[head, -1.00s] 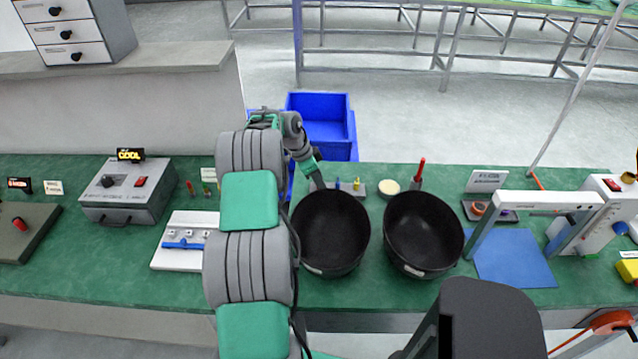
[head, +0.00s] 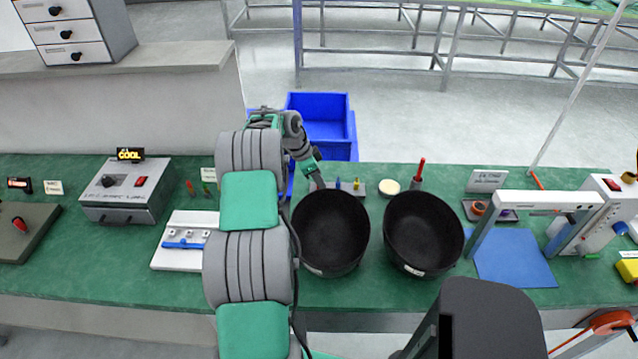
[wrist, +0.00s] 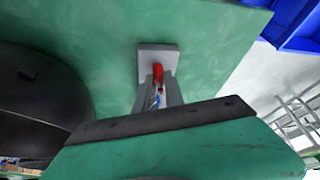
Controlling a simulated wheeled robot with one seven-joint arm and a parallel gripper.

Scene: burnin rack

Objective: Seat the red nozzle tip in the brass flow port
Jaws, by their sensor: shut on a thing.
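My gripper (head: 317,183) is behind the left black bowl, at the left end of a small grey rack (head: 348,188). In the wrist view, my gripper (wrist: 158,82) points at the grey rack (wrist: 150,53) and is shut on the red nozzle tip (wrist: 158,72). Blue and yellow bits show between the fingers. In the head view the tip is not visible, and a blue peg (head: 338,184) and a yellow peg (head: 356,184) stand on the rack. A coppery ring (head: 479,208) on a dark base at right may be the brass flow port; I cannot tell for sure.
Two black bowls (head: 330,231) (head: 423,234) stand close in front of the rack. A pale disc (head: 390,188) and a red-topped upright (head: 420,172) lie right of it. Blue bins (head: 322,128) are behind the table.

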